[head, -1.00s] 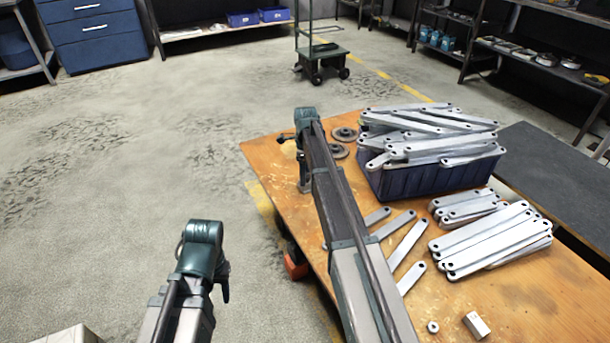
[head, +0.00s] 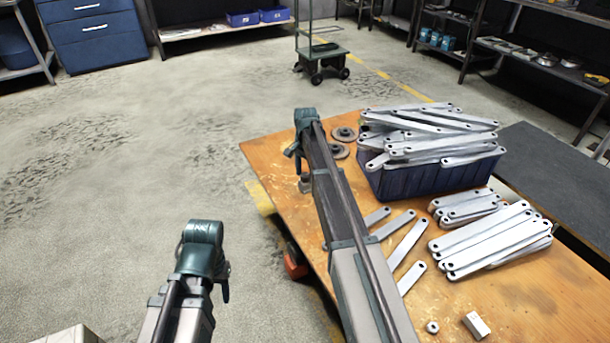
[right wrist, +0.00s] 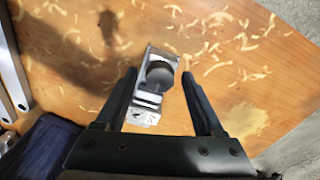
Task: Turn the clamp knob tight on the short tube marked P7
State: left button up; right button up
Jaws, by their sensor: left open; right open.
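A squared metal clamp piece (right wrist: 150,110) with a round dark knob (right wrist: 160,76) shows in the right wrist view. A small white label with a dark mark is on its near end; I cannot read it. My right gripper (right wrist: 159,74) is open, its fingers on either side of the knob with gaps visible. In the head view, the right gripper (head: 296,160) points down at the table's left edge, and the clamp piece (head: 305,185) shows just below it, small and partly hidden. My left gripper (head: 225,288) is open, over the floor left of the table, away from the clamp.
The wooden table (head: 500,300) has a dark blue bin (head: 425,182) heaped with galvanized brackets. Stacked brackets (head: 490,240) and loose ones (head: 408,243) lie in front. Two dark discs (head: 344,134) lie behind my right arm. Wood shavings litter the table around the clamp.

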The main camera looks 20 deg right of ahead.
jog(key=n, duration=0.4)
dwell(0.4)
grip_shut()
dwell(0.4)
